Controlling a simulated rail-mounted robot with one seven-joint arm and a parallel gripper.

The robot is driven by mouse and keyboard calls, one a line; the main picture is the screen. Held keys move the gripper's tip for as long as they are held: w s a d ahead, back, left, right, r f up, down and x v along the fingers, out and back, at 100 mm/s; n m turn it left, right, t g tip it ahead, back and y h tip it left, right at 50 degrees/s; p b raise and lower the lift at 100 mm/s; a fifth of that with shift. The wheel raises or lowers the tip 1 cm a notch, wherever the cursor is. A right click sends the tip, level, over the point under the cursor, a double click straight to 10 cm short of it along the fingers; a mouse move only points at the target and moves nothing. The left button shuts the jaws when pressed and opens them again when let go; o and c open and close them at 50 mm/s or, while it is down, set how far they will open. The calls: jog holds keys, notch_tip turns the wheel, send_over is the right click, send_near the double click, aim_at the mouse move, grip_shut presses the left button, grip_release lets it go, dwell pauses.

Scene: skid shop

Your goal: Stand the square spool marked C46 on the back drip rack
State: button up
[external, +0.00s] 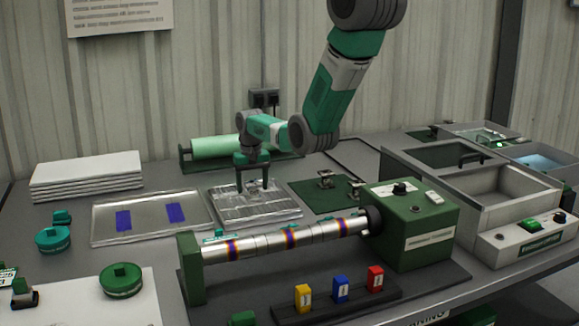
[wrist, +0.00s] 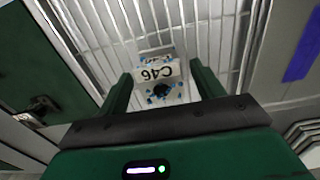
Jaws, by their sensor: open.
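The spool marked C46 (wrist: 160,72) shows in the wrist view as a small clear or pale block with blue specks, a dark round hole and a white label that reads upside down. It is on or just above a wire drip rack (wrist: 215,40); whether it touches the bars I cannot tell. My gripper (wrist: 163,82) is open, with one green finger on each side of the spool and gaps showing beside it. In the external view my gripper (external: 257,187) points down over the rack (external: 282,212); the spool is too small to make out clearly there.
A tray with two blue strips (external: 142,230) lies left of the rack. A green plate with clamps (external: 322,203) lies right. A roller machine (external: 412,228) stands in front, and a green roll (external: 220,146) lies behind. Open basins (external: 450,158) stand at right.

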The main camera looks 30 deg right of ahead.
notch_tip(320, 180, up, 12)
jog(key=p, duration=0.3)
jog(key=shift+r, duration=0.15)
jog(key=w+r+t, duration=0.3)
jog(key=w+r, duration=0.2)
jog(key=r, duration=0.2)
notch_tip(320, 180, up, 46)
jog(key=n+t, duration=0.2)
jog(key=t, duration=1.5)
send_over(252, 182)
jog(key=w, duration=0.2)
jog(key=s+r+t, duration=0.5)
jog(key=s+r, duration=0.5)
